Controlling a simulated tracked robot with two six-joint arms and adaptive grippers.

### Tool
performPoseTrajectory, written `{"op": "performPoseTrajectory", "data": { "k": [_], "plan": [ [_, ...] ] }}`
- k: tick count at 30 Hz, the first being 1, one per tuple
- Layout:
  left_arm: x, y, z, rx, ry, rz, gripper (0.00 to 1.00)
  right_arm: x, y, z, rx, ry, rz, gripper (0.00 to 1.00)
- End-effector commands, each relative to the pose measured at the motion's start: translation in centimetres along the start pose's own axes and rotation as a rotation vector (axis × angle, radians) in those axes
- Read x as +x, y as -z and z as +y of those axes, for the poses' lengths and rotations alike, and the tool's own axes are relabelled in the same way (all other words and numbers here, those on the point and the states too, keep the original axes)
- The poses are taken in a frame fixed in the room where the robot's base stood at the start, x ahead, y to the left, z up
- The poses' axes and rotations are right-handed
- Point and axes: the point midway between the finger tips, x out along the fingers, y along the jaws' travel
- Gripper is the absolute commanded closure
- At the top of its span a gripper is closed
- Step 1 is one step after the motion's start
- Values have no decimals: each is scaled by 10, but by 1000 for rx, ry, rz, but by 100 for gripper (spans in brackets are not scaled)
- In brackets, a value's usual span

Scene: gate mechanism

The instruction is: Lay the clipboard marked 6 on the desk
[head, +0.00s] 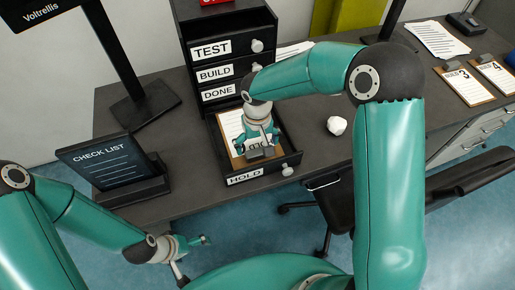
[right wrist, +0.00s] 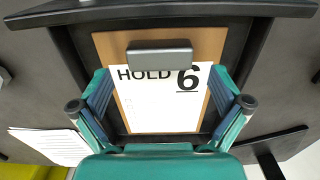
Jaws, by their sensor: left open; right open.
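The clipboard marked 6 (right wrist: 160,95) lies in the pulled-out HOLD drawer (head: 245,178). It has a brown board, a white sheet reading "HOLD 6" and a grey clip (right wrist: 160,54). In the head view its paper (head: 230,124) is partly hidden by my right gripper (head: 259,153). My right gripper is open over the clipboard; in the right wrist view its two fingers (right wrist: 160,105) stand either side of the sheet, with no visible grip. My left gripper (head: 194,260) is open and empty in front of the desk's near edge. The dark grey desk (head: 195,150) has bare surface left of the drawer.
A drawer unit (head: 210,45) labelled TEST, BUILD and DONE stands behind the drawer. A CHECK LIST tablet (head: 105,160) stands at left, and a crumpled white ball (head: 337,125) lies at right. Clipboards 3 (head: 464,86) and 4 (head: 496,75) lie far right. A black chair (head: 330,195) is in front.

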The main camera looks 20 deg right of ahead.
Motion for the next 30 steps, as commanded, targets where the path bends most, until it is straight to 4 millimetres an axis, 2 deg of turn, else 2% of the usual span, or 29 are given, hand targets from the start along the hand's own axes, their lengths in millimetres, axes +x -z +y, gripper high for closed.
{"op": "performPoseTrajectory", "data": {
  "k": [3, 7, 18, 29, 30],
  "plan": [
    [-1, 0, 0, 0, 0, 0, 0, 16, 0, 0, -1, -1, -3, 0],
    [-1, 0, 0, 0, 0, 0, 0, 26, 0, 0, -1, -1, -2, 0],
    [-1, 0, 0, 0, 0, 0, 0, 30, 0, 0, -1, 0, 0, 2],
    [-1, 0, 0, 0, 0, 0, 0, 29, 0, 0, -1, 0, 0, 62],
    [-1, 0, 0, 0, 0, 0, 0, 29, 0, 0, -1, 0, 0, 27]
  ]
}}
